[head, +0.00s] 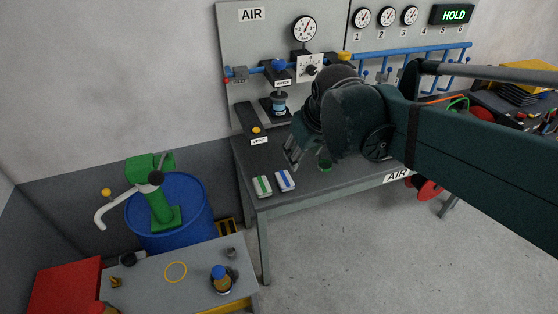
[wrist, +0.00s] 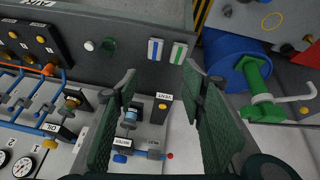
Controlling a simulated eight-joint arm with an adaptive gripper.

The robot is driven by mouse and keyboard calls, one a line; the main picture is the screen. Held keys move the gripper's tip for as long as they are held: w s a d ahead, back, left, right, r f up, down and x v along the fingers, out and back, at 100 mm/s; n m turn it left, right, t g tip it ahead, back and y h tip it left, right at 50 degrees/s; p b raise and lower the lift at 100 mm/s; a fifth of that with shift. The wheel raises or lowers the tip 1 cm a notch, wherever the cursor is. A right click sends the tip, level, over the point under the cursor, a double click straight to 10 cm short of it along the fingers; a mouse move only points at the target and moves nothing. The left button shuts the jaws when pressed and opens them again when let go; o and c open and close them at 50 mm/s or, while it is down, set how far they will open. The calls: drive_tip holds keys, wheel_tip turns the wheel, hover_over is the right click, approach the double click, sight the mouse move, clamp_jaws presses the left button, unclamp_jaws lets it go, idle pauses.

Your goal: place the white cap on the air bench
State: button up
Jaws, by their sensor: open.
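The air bench (head: 300,180) is the dark grey table under the AIR panel, with an AIR label on its front edge. It also fills the middle of the wrist view (wrist: 130,62). A small white round piece, apparently the white cap (wrist: 90,45), sits on the bench beside a green piece (wrist: 108,45). In the head view I cannot make out the white piece; my arm covers that part of the bench. My gripper (head: 292,152) is above the bench. In the wrist view its fingers (wrist: 160,75) are wide apart with nothing between them, away from the white piece.
Green and blue striped blocks (head: 273,182) lie at the bench's front left corner. A vent plate (head: 257,138) and water fitting (head: 279,103) stand at the back. A blue drum (head: 190,195) with a green pump and a low cart (head: 150,280) stand to the left.

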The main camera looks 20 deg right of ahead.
drive_tip(key=s+a+f+m+t, duration=0.1)
drive_tip(key=s+a+f, duration=0.2)
drive_tip(key=s, duration=0.7)
drive_tip(key=shift+a+f+m+t+y, duration=0.2)
drive_tip(key=shift+a+m+t+y, duration=0.15)
drive_tip(key=shift+a, duration=0.95)
